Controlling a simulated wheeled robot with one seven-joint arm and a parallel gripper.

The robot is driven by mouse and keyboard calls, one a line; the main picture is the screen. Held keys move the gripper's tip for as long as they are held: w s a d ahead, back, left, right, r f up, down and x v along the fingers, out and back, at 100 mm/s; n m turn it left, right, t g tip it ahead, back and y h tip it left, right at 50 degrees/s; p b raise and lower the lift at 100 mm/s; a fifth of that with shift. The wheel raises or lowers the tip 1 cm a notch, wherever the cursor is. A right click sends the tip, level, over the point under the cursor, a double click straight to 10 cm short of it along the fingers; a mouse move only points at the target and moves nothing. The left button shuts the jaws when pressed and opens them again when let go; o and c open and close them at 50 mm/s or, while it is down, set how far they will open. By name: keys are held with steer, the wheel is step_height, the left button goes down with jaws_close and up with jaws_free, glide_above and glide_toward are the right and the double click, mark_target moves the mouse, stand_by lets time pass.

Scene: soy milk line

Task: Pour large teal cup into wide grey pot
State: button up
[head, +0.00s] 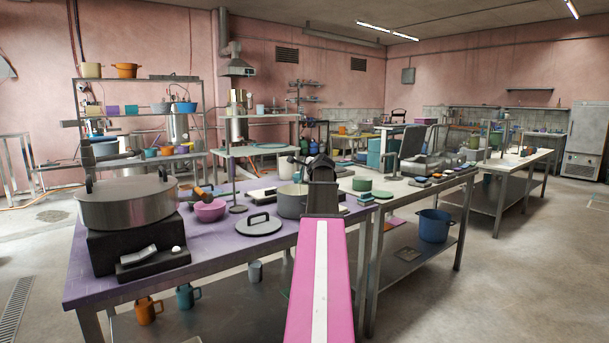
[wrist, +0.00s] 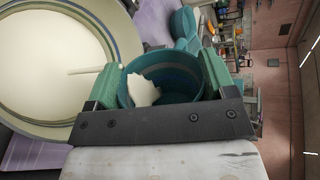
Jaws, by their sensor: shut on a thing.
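My gripper (wrist: 160,95) is shut on the large teal cup (wrist: 165,75), with green finger pads on both sides of it. The cup is tilted, and some white liquid shows inside it. A thin pale stream runs from by the cup's side toward a wide, pale-rimmed pot (wrist: 124,52), which holds a broad pool of white liquid. In the head view the wide grey pot (head: 290,204) stands on the purple table, partly hidden by my arm. My arm hides the cup there.
A lid (head: 258,224) lies on the purple table (head: 230,250) in front of the pot. A pink bowl (head: 210,211) and a large lidded steel pot (head: 127,205) on a dark burner stand left. A pale-topped table (head: 415,189) with several items adjoins right.

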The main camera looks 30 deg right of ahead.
steer(key=shift+a, duration=0.1)
steer(key=shift+w+a+f+n+h, duration=0.1)
steer(key=shift+a+f+n+h, duration=0.2)
steer(key=shift+n+h, duration=0.25)
steer(key=shift+a+f+n+h, duration=0.15)
steer(key=shift+f+n+h, duration=0.15)
steer(key=shift+n, duration=0.35)
steer(key=shift+w+a+n+g+h, duration=0.1)
steer(key=shift+a+n+g+h, duration=0.35)
steer(key=shift+n+h, duration=0.3)
stand_by(0.6)
